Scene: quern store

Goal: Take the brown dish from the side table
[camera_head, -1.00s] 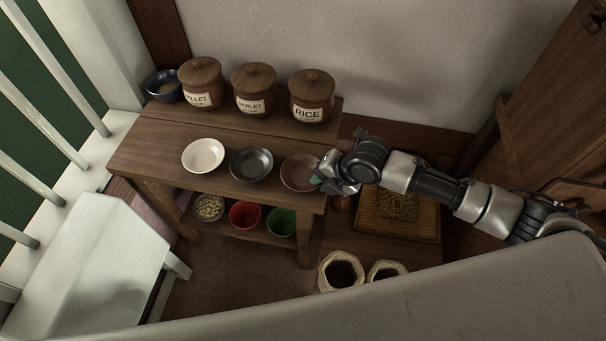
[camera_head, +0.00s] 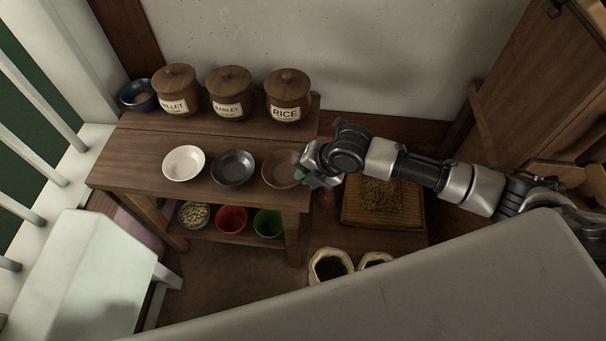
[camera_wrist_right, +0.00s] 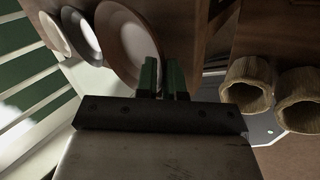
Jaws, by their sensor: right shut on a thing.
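The brown dish (camera_head: 280,168) is at the right end of the side table's (camera_head: 140,172) front top, beside a dark grey dish (camera_head: 233,168) and a white dish (camera_head: 184,163). My right gripper (camera_head: 304,179) is at the brown dish's right rim and is shut on it. In the right wrist view the brown dish (camera_wrist_right: 128,45) shows with its rim between the green fingertips (camera_wrist_right: 163,75). The dish looks level and seems to be on or very near the tabletop; I cannot tell if it touches. My left gripper is not in view.
Jars labelled millet (camera_head: 176,90), barley (camera_head: 229,93) and rice (camera_head: 288,96) stand behind the dishes, with a blue bowl (camera_head: 138,96). Bowls of red (camera_head: 231,219) and green (camera_head: 268,223) sit on the lower shelf. Open sacks (camera_head: 330,266) stand below right.

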